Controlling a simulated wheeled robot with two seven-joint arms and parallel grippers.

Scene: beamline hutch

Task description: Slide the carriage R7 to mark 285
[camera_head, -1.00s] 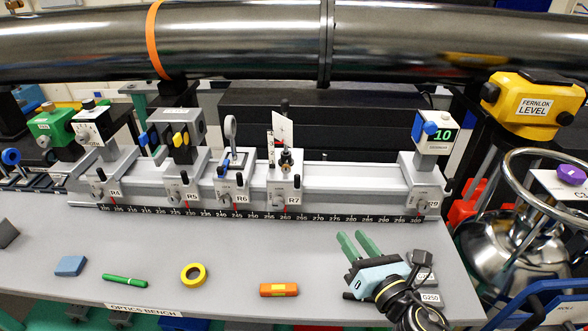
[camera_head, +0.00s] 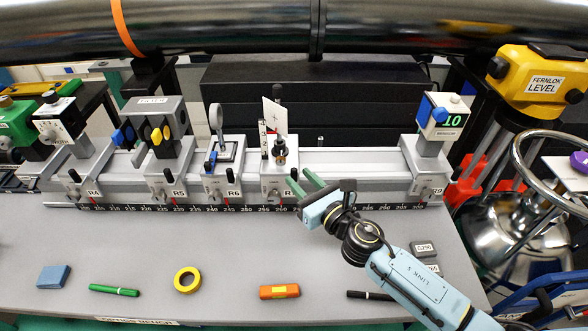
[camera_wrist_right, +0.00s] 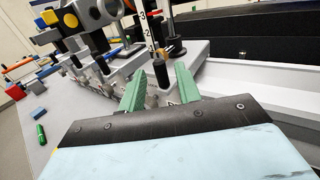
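Carriage R7 (camera_head: 272,185) is a light grey block on the rail, carrying a tilted white card (camera_head: 274,115) and a small post with a black knob. Its red pointer stands near 260 on the black scale strip (camera_head: 350,208). The left gripper is out of view.
Carriage R6 (camera_head: 222,183) stands close left of R7. Carriage R9 (camera_head: 425,178) with a display reading 10 stands far right. The rail (camera_head: 350,162) between R7 and R9 is empty. An orange block (camera_head: 280,292) and yellow ring (camera_head: 187,280) lie on the bench front.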

